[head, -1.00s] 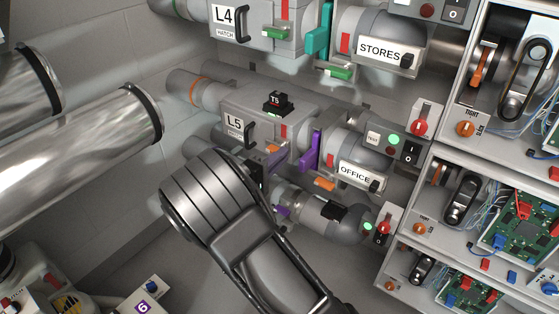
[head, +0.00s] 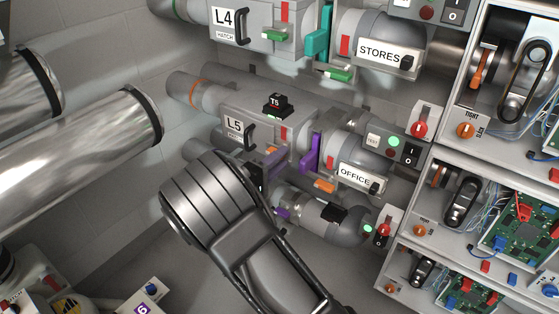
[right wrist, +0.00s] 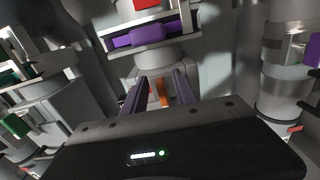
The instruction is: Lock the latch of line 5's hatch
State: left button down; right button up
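The line 5 hatch (head: 247,103) is a grey box marked L5, with a black handle (head: 249,135) and a small black T5 block (head: 276,103) on top. My right gripper (head: 275,157) is at the lower front of this hatch, its purplish fingers covering the spot of the orange latch in the head view. In the right wrist view, the two fingers (right wrist: 162,88) stand apart, one on each side of the orange latch (right wrist: 162,93). I cannot tell whether they touch it. My left gripper is not in view.
A purple gate plate (head: 311,152) stands just right of the hatch, before the OFFICE pipe (head: 356,155). The line 4 hatch (head: 250,40) is above. Control shelves (head: 440,145) fill the right side. Large shiny tubes (head: 80,150) lie at the left.

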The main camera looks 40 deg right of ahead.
jog(key=p+v, duration=0.1)
jog(key=v, duration=0.6)
jog(key=shift+a, duration=0.35)
jog(key=shift+s, duration=0.1)
